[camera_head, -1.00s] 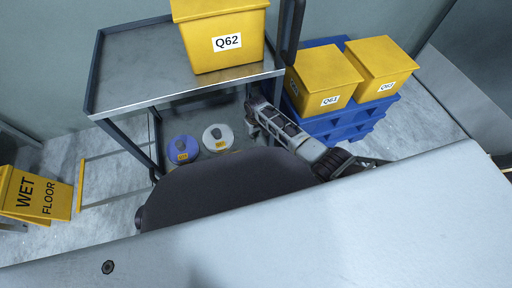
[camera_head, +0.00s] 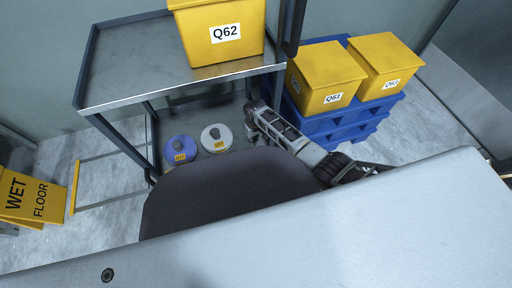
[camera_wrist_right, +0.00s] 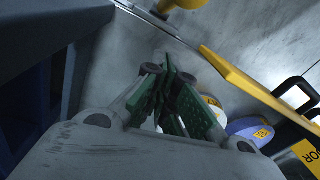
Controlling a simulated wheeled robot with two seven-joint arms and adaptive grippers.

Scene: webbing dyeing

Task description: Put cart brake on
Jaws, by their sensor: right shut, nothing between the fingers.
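The cart (camera_head: 130,62) is a grey metal frame with a flat top tray and a lower shelf, in the left and middle of the head view. My right gripper (camera_head: 252,112) is low beside the cart's right side, by its lower shelf. In the right wrist view its green-padded fingers (camera_wrist_right: 168,85) are together with nothing between them. A small yellow part (camera_wrist_right: 182,4) shows at the top edge of the wrist view, apart from the fingers; I cannot tell whether it is the brake. No brake can be clearly made out in the head view. My left gripper is not in view.
A yellow bin Q62 (camera_head: 222,35) stands on the cart top. Blue (camera_head: 180,148) and white (camera_head: 216,136) lidded containers are low by the cart. Two yellow bins (camera_head: 325,75) sit on blue pallets (camera_head: 345,122) at right. A wet floor sign (camera_head: 28,198) stands at left.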

